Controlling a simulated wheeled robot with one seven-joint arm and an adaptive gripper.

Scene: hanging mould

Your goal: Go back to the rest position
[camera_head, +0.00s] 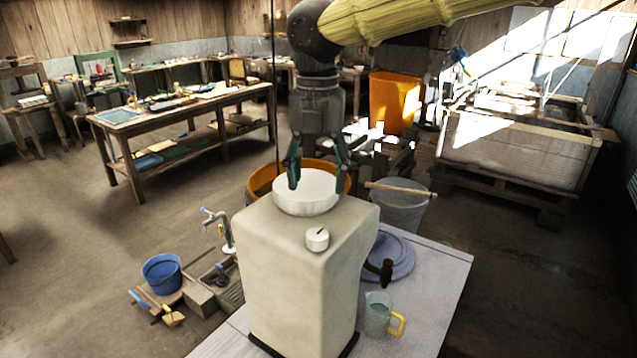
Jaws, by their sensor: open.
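My gripper (318,165) points down at the end of my arm, its dark fingers spread apart. It is over or just behind a white round disc (306,190) on top of a tall pale block (296,270). I see nothing held between the fingers. I cannot tell whether the fingertips touch the disc. No marked rest position shows.
The block stands on a pale table (425,290) with a blue round lid (388,257) and a clear jug (378,314). An orange tub (262,178) and a grey bucket (398,208) stand behind. A wooden workbench (180,112) is at the left; open floor lies left.

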